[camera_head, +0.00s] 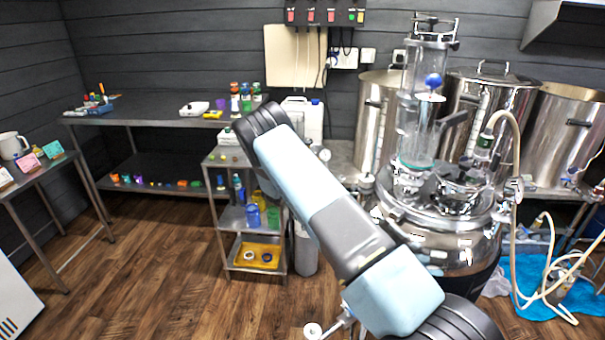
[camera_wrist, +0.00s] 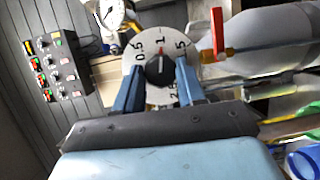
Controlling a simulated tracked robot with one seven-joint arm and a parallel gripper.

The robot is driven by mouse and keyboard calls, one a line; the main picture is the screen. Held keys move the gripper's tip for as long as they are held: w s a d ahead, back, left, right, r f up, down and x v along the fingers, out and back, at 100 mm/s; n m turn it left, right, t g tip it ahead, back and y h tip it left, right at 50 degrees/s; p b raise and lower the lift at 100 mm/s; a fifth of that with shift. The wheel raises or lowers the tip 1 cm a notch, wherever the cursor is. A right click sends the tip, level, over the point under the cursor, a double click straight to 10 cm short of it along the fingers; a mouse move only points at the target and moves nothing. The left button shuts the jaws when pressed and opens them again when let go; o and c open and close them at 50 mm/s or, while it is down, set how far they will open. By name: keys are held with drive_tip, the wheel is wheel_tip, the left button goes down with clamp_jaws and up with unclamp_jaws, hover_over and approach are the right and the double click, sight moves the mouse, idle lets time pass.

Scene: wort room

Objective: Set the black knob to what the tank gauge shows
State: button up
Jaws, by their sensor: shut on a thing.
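The black knob (camera_wrist: 158,70) sits at the centre of a round pale dial (camera_wrist: 135,62) in the wrist view. The dial carries printed numbers, among them 0.5, 1 and 5. A thin red mark on the knob appears to point towards the 1. My gripper (camera_wrist: 160,76) is shut on the knob, one blue-grey finger on each side. A round white gauge (camera_wrist: 112,13) is at the top left, cut by the picture edge; its reading is too small to tell. In the head view my arm hides the gripper, knob and dial.
A red valve handle (camera_wrist: 217,32) on a brass fitting stands close right of the dial. A switch panel (camera_wrist: 52,66) is on the wall at left. In the head view, a shiny steel vessel (camera_head: 445,240) stands right of my arm, and a small shelf cart (camera_head: 232,212) left of it.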

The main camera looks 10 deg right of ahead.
drive_tip(key=shift+s+d+f, duration=0.15)
drive_tip(key=shift+d+f, duration=0.1)
drive_tip(key=shift+f, duration=0.1)
drive_tip(key=o, duration=0.8)
drive_tip(key=shift+c, duration=0.2)
drive_tip(key=shift+o, duration=1.4)
drive_tip(key=shift+a+r, duration=0.1)
drive_tip(key=shift+a, duration=0.05)
drive_tip(key=shift+r, duration=0.1)
drive_tip(key=shift+a, duration=0.1)
drive_tip(key=f+v, duration=0.1)
drive_tip(key=v, duration=1.2)
drive_tip(key=shift+s+r, duration=0.15)
drive_tip(key=shift+r, duration=0.3)
drive_tip(key=shift+a, duration=0.15)
